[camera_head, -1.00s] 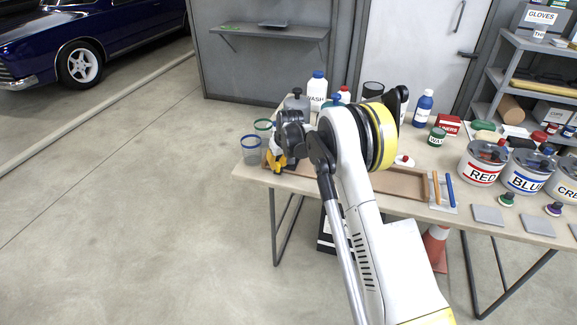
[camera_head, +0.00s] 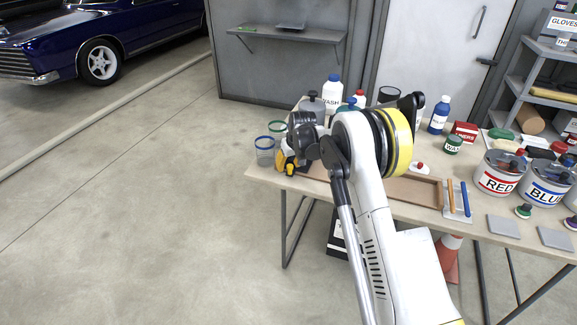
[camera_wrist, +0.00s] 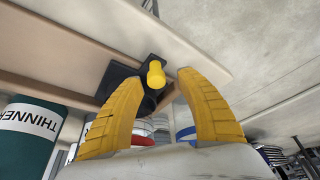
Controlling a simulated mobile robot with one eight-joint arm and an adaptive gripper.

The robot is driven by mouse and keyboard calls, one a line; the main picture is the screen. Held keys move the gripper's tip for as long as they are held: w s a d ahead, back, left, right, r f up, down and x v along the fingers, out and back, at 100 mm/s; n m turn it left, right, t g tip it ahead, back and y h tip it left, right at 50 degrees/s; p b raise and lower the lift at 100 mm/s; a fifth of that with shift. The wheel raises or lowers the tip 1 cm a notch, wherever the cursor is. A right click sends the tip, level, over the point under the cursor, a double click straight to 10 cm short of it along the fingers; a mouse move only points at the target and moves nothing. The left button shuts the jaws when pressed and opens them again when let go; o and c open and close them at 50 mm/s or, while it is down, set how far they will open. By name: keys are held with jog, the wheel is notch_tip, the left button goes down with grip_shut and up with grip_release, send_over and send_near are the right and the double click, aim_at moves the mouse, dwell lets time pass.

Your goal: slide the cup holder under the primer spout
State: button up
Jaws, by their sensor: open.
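My gripper (camera_wrist: 161,88) is open in the wrist view, its two yellow fingers on either side of a yellow knob (camera_wrist: 156,72). The knob stands on a black piece (camera_wrist: 118,76) in a pale wooden tray, which looks like the cup holder. I cannot tell whether the fingers touch the knob. In the head view my gripper (camera_head: 290,168) is at the table's left end, and my arm hides the holder there. A grey pump-topped container (camera_head: 311,104) stands behind the gripper. I cannot make out which part is the primer spout.
Clear cups with blue and green rims (camera_head: 265,150) stand left of my gripper. A teal thinner container (camera_wrist: 30,135) is close by in the wrist view. A white wash bottle (camera_head: 332,92) stands behind. Paint cans (camera_head: 497,180) fill the right side. Floor left of the table is clear.

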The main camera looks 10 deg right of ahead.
jog(key=v, duration=1.1)
jog(key=shift+r, duration=0.35)
jog(key=shift+s, duration=0.15)
jog(key=s+r+m+t, duration=0.1)
jog(key=s+r, duration=0.7)
jog(key=s, duration=0.3)
jog(key=s+r+m, duration=0.1)
jog(key=s+r, duration=0.7)
jog(key=s, duration=0.4)
jog(key=s+f+t, duration=0.1)
jog(key=s+f, duration=0.1)
jog(key=s, duration=0.8)
jog(key=s+d+f+h, duration=0.1)
jog(key=s+f, duration=0.1)
jog(key=s, duration=0.8)
jog(key=shift+d+f+m+t, duration=0.15)
jog(key=shift+d+m+t, duration=0.1)
jog(key=shift+m+t, duration=0.15)
